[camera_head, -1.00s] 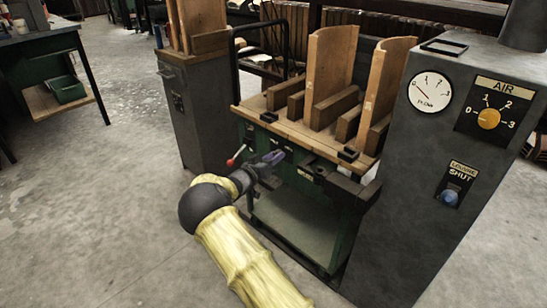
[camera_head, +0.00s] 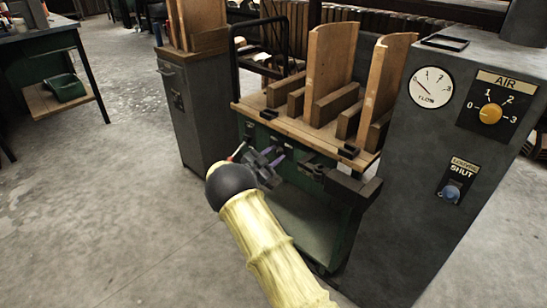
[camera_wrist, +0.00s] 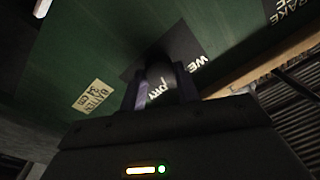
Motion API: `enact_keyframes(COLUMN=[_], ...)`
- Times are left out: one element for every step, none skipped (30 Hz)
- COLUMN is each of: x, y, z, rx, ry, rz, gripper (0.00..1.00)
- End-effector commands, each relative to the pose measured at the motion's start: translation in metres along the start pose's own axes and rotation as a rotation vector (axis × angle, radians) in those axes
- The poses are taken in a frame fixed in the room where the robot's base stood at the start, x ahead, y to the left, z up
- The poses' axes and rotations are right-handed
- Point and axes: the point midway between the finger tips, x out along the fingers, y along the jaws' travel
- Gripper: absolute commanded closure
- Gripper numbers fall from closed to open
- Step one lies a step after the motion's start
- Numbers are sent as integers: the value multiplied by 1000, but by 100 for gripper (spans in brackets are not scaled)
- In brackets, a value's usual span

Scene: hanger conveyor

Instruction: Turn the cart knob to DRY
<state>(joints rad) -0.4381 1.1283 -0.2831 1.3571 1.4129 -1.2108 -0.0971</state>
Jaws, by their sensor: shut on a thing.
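The green cart (camera_head: 325,205) stands in the middle of the head view, with its knob panel mostly hidden behind my gripper (camera_head: 270,160). In the wrist view the dark rounded knob (camera_wrist: 160,74) sits on a black plate (camera_wrist: 190,44) on the green panel. My gripper (camera_wrist: 162,88) is shut on the knob, one finger on each side. A DRY label (camera_wrist: 155,90) shows between the fingers, and a partly cut-off WE label (camera_wrist: 198,65) is right of the right finger. I cannot tell which way the knob points.
A grey cabinet (camera_head: 425,190) with AIR knob (camera_head: 490,114), FLOW gauge (camera_head: 431,88) and LOUVRE knob (camera_head: 451,193) stands close on the right. A grey cabinet (camera_head: 205,125) stands behind left. Boards stand on the cart's wooden top (camera_head: 290,130). Floor at left is clear.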

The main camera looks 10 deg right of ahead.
Motion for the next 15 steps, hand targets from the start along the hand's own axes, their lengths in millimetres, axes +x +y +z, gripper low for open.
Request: enact_keyframes(x=[-1, -1, -1, -1, -1, -1, -1, -1, -2, -2, -2, -2, -2, -2, -2], y=[1, 1, 1, 1, 1, 1, 1, 1, 1, 0, 0, 0, 0, 0, 0], z=[3, 4, 4, 4, 4, 4, 4, 4, 4, 4, 5, 5, 4, 4, 4], rx=[45, 74, 112, 140, 168, 203, 228, 253, 285, 308, 329, 356, 375, 392, 414], ry=[-3, -1, 1, 2, 3, 5, 7, 9, 10, 10, 10, 11, 13, 14, 15], rz=[1, 2, 4, 5, 5, 7, 7, 8, 8, 9, 10, 10, 11, 12, 13], gripper=[91, 91, 91, 91, 91, 91, 91, 91, 91, 91, 91, 91, 91, 91, 91])
